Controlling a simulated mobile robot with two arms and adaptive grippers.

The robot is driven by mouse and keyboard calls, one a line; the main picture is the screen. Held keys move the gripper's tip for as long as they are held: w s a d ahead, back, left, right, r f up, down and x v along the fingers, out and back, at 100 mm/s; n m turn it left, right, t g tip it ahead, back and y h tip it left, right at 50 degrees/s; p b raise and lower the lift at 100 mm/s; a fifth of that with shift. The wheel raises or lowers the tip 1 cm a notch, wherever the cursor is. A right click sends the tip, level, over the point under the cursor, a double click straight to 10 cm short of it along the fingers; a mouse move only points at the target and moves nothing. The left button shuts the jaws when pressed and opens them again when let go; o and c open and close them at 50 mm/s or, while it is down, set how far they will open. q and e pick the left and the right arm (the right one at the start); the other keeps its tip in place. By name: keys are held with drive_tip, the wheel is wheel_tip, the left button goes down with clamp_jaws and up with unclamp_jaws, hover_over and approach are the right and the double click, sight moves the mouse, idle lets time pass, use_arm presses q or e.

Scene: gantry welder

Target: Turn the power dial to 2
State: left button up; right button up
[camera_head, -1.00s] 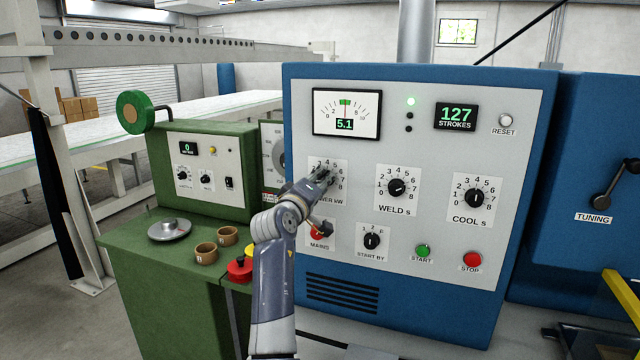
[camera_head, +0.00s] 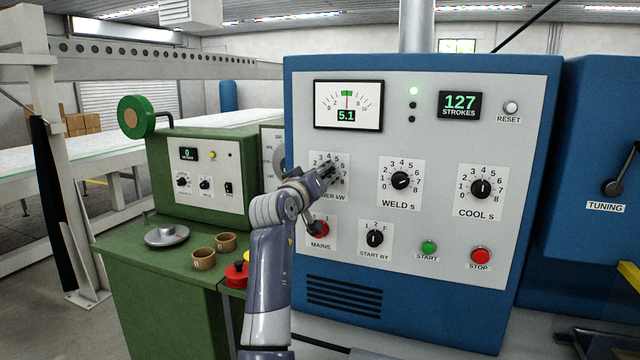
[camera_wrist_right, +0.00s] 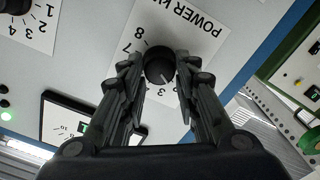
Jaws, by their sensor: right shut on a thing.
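The power dial is a round black knob (camera_wrist_right: 158,68) on a white scale plate marked POWER kW (camera_wrist_right: 190,22). In the head view the plate (camera_head: 318,160) shows, but the knob is hidden behind my right gripper (camera_head: 328,172). In the right wrist view my right gripper (camera_wrist_right: 159,80) has its two fingers on either side of the knob, shut on it. The knob's white pointer line slants down and right in that view, near the 3; the fingers cover some numbers, so the exact setting is unclear. My left gripper is not in view.
The meter (camera_head: 347,105) reads 5.1, and the strokes counter (camera_head: 459,105) shows 127. The weld dial (camera_head: 400,181) and cool dial (camera_head: 481,188) are to the right. A green bench unit stands left.

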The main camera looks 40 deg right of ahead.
drive_tip(key=shift+s+d+r, duration=0.1)
drive_tip(key=shift+d+r, duration=0.05)
idle(0.3)
drive_tip(key=o, duration=1)
drive_tip(key=shift+c, duration=0.2)
drive_tip(key=shift+o, duration=0.5)
drive_tip(key=shift+d+f, duration=0.3)
drive_tip(key=shift+d, duration=0.15)
drive_tip(key=shift+a, duration=0.5)
drive_tip(key=v, duration=0.6)
drive_tip(key=shift+s+a, duration=0.25)
